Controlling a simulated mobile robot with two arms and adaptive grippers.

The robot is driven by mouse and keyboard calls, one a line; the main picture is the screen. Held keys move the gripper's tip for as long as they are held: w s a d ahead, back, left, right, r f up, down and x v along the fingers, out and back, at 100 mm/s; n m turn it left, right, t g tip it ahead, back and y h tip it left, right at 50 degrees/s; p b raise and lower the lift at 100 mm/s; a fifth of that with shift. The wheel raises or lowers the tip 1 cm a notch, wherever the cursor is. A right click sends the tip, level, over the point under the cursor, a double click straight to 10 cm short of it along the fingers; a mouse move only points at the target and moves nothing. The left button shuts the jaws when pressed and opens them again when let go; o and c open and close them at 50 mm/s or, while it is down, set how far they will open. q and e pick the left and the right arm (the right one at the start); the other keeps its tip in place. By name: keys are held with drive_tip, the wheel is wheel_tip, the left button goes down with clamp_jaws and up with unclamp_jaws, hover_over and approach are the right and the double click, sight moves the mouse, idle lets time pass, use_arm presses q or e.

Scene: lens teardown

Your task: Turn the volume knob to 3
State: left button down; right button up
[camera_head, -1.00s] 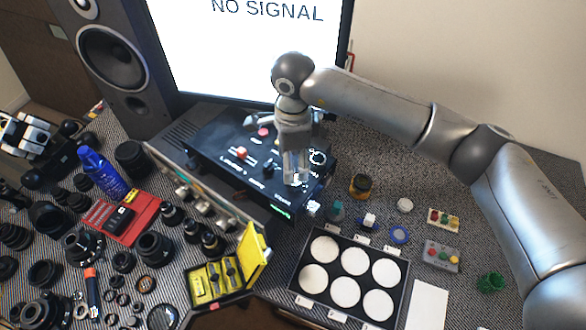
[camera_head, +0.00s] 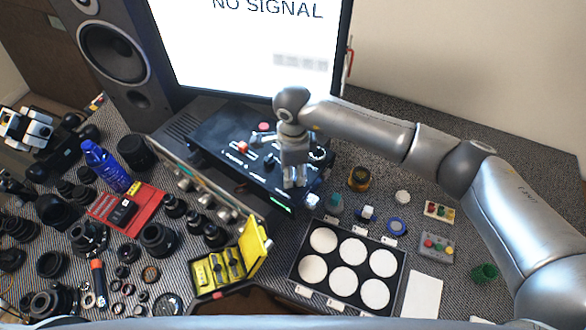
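A black control box (camera_head: 213,135) with red and white knobs, white lettering and a green-lit display stands below the screen. A round dial with white marks (camera_head: 318,155) sits near its right end; I cannot read which knob is the volume knob or where it points. My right gripper (camera_head: 294,182) points down over the front right part of the box and hides part of its panel. Its two fingertips look close together, but I cannot tell whether they are shut or touch a knob. My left gripper is not in view.
A "NO SIGNAL" screen (camera_head: 235,50) and a speaker (camera_head: 110,55) stand behind. Lens parts and a blue bottle (camera_head: 104,165) crowd the left. A yellow case (camera_head: 253,250) and a tray of white discs (camera_head: 296,268) lie in front. A yellow-black jar (camera_head: 359,179) stands right of the box.

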drive_tip(key=c, duration=0.3)
drive_tip(key=shift+f+m+b, duration=0.2)
drive_tip(key=shift+m+b, duration=0.5)
drive_tip(key=shift+b, duration=0.4)
drive_tip(key=m+b, duration=1)
drive_tip(key=b, duration=0.1)
drive_tip(key=shift+w+m+b, duration=0.2)
drive_tip(key=shift+m+b, duration=0.1)
drive_tip(key=m+b, duration=0.2)
drive_tip(key=m, duration=0.1)
drive_tip(key=shift+d+b, duration=0.1)
drive_tip(key=shift+b, duration=0.3)
drive_tip(key=shift+r+m+b, duration=0.2)
drive_tip(key=shift+m+b, duration=0.7)
drive_tip(key=shift+m, duration=0.5)
